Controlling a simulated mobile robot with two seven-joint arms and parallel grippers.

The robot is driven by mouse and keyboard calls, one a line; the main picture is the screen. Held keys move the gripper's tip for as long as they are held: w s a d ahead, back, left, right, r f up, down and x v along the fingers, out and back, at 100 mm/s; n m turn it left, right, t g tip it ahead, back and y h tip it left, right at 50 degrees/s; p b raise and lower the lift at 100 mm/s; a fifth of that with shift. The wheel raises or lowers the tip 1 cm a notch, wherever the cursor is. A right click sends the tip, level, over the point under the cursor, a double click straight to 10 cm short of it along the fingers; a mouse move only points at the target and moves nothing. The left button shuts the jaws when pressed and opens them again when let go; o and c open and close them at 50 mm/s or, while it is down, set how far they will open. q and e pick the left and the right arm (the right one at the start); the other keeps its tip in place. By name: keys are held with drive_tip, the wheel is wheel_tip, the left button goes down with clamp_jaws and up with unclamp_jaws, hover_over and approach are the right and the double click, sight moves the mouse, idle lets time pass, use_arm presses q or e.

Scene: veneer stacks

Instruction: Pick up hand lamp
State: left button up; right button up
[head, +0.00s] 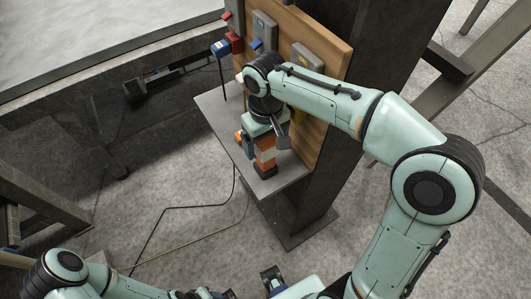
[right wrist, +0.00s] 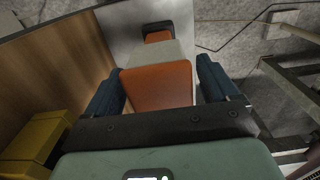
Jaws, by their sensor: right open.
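The hand lamp (head: 265,158), an orange and light grey block with a dark end, stands on a small grey shelf (head: 222,128). My right gripper (head: 262,137) is over it, with the arm reaching in from the right. In the right wrist view, the orange body of the lamp (right wrist: 157,86) lies between my two blue fingers (right wrist: 160,90). The fingers are apart, and a gap shows beside the lamp on the right. My gripper hides part of the lamp in the head view. My left arm is at the bottom edge; its finger state is unclear.
A wooden panel (head: 332,62) with grey socket boxes (head: 265,30) rises behind the shelf. A yellow box (right wrist: 36,138) is close to my right gripper on the left in the wrist view. A dark post (head: 350,125) stands right of the shelf. Cables cross the floor.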

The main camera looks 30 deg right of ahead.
drive_tip(key=shift+f, duration=0.4)
drive_tip(key=c, duration=1.2)
drive_tip(key=shift+r, duration=0.1)
drive_tip(key=shift+r, duration=0.15)
